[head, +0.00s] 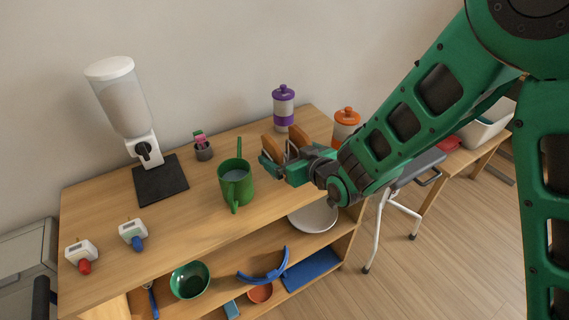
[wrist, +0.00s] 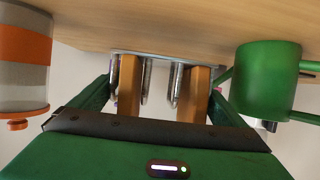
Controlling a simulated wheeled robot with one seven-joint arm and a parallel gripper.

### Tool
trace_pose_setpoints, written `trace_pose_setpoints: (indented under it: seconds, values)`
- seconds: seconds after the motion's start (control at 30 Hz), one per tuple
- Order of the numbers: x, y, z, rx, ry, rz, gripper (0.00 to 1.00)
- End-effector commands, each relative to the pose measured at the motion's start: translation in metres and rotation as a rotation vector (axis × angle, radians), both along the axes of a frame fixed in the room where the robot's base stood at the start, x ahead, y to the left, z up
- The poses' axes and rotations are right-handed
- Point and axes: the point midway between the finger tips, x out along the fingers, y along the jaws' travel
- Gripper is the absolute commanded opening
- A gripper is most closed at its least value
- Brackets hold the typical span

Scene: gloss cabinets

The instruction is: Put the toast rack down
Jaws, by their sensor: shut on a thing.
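My gripper (head: 282,163) is shut on the rack. My gripper hides part of the rack in the head view.
The green pitcher (head: 236,186) is left of the rack. A purple-lidded jar (head: 284,108) is behind it and an orange-lidded jar (head: 346,124) to its right.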

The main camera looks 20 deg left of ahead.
Motion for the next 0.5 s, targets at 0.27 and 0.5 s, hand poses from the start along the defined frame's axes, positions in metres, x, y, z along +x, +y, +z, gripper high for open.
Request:
trace_pose_setpoints:
  seconds: [0.27, 0.5]
  values:
    - [-0.001, 0.002, -0.034, -0.002, 0.001, 0.004, 0.63]
    - [-0.001, 0.001, -0.039, 0.001, -0.001, 0.002, 0.63]
